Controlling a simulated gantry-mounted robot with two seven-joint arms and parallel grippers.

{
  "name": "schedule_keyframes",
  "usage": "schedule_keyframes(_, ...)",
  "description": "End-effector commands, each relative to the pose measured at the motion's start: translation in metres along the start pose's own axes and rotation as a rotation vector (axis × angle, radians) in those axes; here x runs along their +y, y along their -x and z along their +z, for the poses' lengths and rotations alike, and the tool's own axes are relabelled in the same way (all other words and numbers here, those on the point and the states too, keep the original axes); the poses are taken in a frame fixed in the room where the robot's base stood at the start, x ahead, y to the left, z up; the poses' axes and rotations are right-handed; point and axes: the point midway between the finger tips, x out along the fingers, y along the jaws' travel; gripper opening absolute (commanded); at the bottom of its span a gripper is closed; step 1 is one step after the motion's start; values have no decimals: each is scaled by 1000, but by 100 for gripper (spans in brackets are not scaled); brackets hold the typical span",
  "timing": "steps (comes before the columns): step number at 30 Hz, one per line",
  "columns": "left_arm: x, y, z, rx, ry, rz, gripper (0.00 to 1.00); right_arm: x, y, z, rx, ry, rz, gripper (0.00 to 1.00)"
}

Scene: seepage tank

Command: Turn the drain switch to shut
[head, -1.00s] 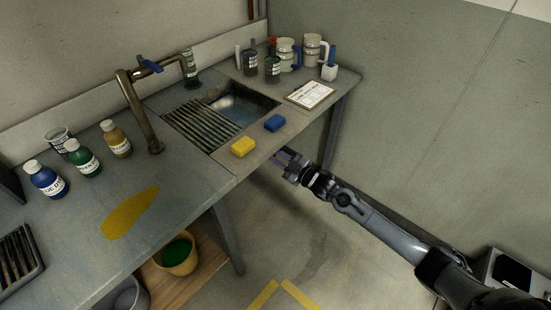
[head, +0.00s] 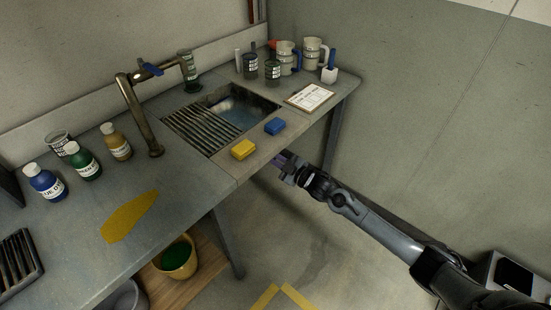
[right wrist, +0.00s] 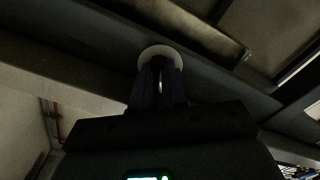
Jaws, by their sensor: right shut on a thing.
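A pale round disc (right wrist: 151,52), which looks like the drain switch, sits on the underside or front of the bench in the right wrist view. My right gripper (right wrist: 160,78) reaches it with its two fingers close together, shut on its middle part, which the fingers hide. In the head view my right gripper (head: 280,160) is at the bench's front edge below the sink, and the switch is hidden there. The sink (head: 245,103) holds bluish water, partly under a slatted rack (head: 200,122). My left gripper is not in view.
A yellow sponge (head: 243,149) and a blue sponge (head: 275,126) lie on the front ledge above my right gripper. A clipboard (head: 309,97), mugs (head: 313,52) and a tap (head: 138,110) stand around the sink. The floor in front is clear.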

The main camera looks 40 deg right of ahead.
Motion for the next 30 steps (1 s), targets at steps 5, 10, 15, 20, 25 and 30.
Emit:
schedule_keyframes(5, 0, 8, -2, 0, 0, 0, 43, 0, 0, -1, 0, 141, -2, 0)
schedule_keyframes(10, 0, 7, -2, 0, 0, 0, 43, 0, 0, 0, 0, 165, 0, 0)
schedule_keyframes(15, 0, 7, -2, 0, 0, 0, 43, 0, 0, 0, 0, 164, 0, 16)
schedule_keyframes(20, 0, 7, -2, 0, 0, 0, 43, 0, 0, 0, 0, 163, 0, 23)
schedule_keyframes(25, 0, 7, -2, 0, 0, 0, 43, 0, 0, 0, 0, 162, -1, 23)
schedule_keyframes(30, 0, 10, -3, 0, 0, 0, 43, 0, 8, 0, -2, 162, -2, 23)
